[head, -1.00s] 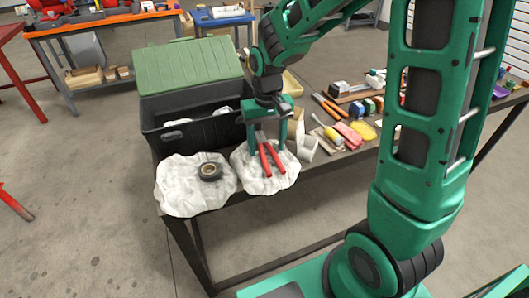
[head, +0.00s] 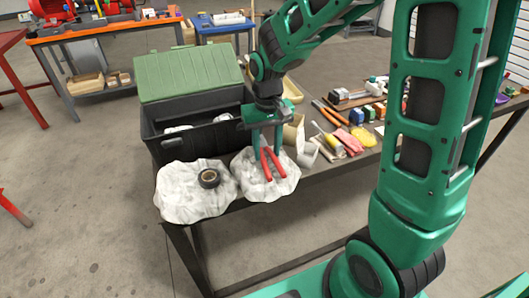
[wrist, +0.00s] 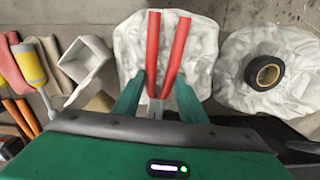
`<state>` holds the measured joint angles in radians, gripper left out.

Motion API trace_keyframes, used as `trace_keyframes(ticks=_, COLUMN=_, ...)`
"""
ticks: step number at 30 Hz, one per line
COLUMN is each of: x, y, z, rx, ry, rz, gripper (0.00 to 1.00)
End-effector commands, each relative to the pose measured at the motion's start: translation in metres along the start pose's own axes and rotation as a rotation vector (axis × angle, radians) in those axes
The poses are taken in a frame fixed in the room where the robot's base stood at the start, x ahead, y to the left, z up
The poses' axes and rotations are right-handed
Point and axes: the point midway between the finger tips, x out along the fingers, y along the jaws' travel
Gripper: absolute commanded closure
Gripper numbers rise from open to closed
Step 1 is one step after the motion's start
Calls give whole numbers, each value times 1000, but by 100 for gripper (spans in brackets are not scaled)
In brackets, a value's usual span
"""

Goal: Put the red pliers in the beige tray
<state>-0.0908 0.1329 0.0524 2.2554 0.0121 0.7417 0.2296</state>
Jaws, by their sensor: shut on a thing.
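The red pliers (head: 272,165) have two red handles, which point toward the front of the table in the head view. In the wrist view the handles (wrist: 152,50) extend away from my gripper (wrist: 157,97). My gripper (head: 266,143) is shut on the pliers near their metal head, over a crumpled white cloth (head: 252,184). I cannot tell whether the handles touch the cloth. The beige tray (head: 293,91) shows partly behind my arm, toward the back of the table. My arm hides much of it.
A black crate (head: 196,137) with a green lid stands left of my gripper. A black tape roll (head: 209,178) lies on another white cloth. A pale angled block (head: 307,152), a yellow-handled tool (head: 327,137) and several other items crowd the table to the right.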

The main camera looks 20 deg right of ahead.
Motion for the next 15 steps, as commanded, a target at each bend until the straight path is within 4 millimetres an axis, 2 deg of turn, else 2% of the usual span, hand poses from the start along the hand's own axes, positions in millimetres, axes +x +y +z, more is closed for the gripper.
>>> trace_keyframes(ticks=6, x=-32, y=0, z=-1, rx=0, ry=6, rz=-2, gripper=96)
trace_keyframes(ticks=11, x=-45, y=-21, z=15, rx=-4, ry=4, rz=-1, gripper=96)
trace_keyframes(ticks=12, x=-49, y=-26, z=18, rx=-4, ry=4, rz=-1, gripper=100)
trace_keyframes(ticks=15, x=-58, y=-38, z=27, rx=-4, ry=4, rz=-1, gripper=100)
